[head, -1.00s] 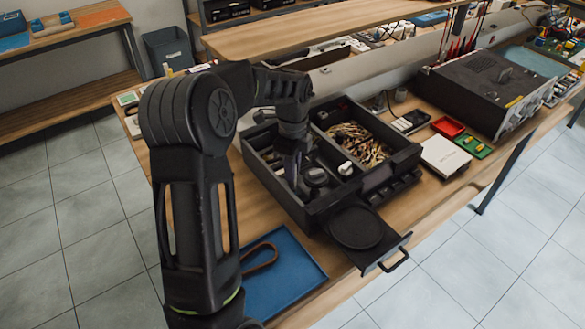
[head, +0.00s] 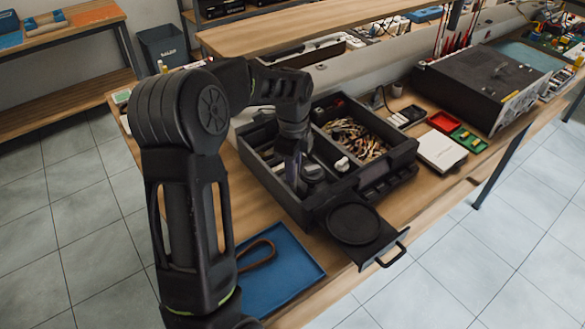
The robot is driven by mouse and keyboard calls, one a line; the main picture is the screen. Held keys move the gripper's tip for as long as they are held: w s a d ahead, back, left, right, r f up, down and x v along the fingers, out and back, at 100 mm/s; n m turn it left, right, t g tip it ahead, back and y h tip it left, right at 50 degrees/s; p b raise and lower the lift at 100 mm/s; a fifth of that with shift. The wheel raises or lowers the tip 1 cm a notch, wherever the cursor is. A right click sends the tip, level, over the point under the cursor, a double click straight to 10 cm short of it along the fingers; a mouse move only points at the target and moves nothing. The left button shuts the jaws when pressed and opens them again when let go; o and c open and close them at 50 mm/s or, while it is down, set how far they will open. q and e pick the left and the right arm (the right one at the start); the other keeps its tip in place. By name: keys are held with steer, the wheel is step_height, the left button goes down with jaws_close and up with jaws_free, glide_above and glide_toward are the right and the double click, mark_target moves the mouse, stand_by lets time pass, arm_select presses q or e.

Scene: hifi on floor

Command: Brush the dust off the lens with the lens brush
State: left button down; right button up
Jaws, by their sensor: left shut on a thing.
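My left gripper (head: 297,182) reaches down into the left compartment of a black open toolbox (head: 285,208). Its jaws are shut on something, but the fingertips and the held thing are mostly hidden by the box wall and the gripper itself. A small round dark object (head: 313,172) lies in the compartment just right of the gripper; I cannot tell whether it is the lens. I cannot make out the lens brush or any dust. A flat black disc (head: 353,223) lies on a pulled-out black tray with a handle (head: 393,255) in front of the box. My right gripper is not in view.
The box's right compartment holds tangled wires (head: 352,140). A blue mat (head: 285,275) with a brown loop lies front left on the wooden bench. A white box (head: 442,149), red tray (head: 445,122), green tray (head: 469,140) and large black unit (head: 480,85) stand right.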

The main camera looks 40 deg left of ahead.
arm_select(q)
steer(key=shift+a+r+p, duration=0.1)
steer(key=shift+r+p, duration=0.15)
steer(key=shift+p, duration=0.05)
stand_by(0.5)
steer(key=shift+f, duration=0.25)
stand_by(1.1)
steer(key=shift+w+a, duration=0.25)
steer(key=shift+a, duration=0.65)
steer(key=shift+r+p, duration=0.3)
steer(key=shift+p, duration=0.1)
stand_by(0.6)
step_height(320, 180, up, 12)
steer(key=p, duration=0.4)
steer(key=shift+p, duration=0.4)
stand_by(0.4)
steer(key=shift+f, duration=0.1)
stand_by(0.4)
